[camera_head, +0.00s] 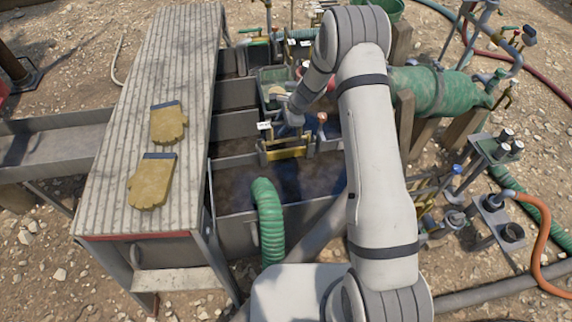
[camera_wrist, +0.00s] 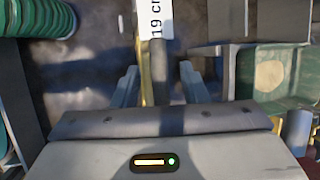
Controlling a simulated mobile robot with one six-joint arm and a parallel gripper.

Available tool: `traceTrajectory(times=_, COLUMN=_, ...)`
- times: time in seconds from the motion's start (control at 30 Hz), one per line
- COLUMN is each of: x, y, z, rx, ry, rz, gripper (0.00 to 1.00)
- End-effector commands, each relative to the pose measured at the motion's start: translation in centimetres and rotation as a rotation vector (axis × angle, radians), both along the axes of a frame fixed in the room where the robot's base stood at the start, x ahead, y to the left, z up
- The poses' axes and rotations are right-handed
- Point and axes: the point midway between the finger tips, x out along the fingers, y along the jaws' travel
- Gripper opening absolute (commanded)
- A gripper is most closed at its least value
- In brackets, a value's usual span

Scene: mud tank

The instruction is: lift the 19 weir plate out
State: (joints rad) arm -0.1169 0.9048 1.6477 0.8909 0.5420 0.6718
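The yellow weir plate (camera_head: 285,153) stands across the channel of the mud tank in the head view. In the wrist view its yellow edge (camera_wrist: 147,88) runs away between my fingers, beside a dark round bar (camera_wrist: 162,80). A white tag (camera_wrist: 154,20) reading "19 c…" lies just beyond; the rest of the text is cut off. My gripper (camera_wrist: 159,85) is open, one finger each side of the bar and plate edge, with gaps showing on both sides. In the head view my gripper (camera_head: 293,125) is over the plate, partly hidden by my arm.
A green ribbed hose (camera_head: 268,220) dips into the tank at the near side. A green tray (camera_wrist: 275,75) stands close on the right in the wrist view. A ribbed walkway (camera_head: 150,75) with two yellow gloves (camera_head: 168,123) lies left; pipes and stands crowd the right.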

Motion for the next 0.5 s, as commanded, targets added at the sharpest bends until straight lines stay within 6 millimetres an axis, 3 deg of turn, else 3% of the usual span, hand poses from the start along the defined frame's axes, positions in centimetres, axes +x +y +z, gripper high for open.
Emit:
traceTrajectory(times=0.1, x=0.33, y=0.62, z=-1.51, rx=-0.001, ry=-0.001, rz=-0.001, gripper=0.4)
traceTrajectory(times=0.33, x=0.37, y=0.7, z=-1.56, rx=-0.001, ry=-0.001, rz=-0.001, gripper=0.4)
traceTrajectory(times=0.5, x=0.36, y=0.69, z=-1.56, rx=-0.001, ry=-0.001, rz=-0.001, gripper=0.26)
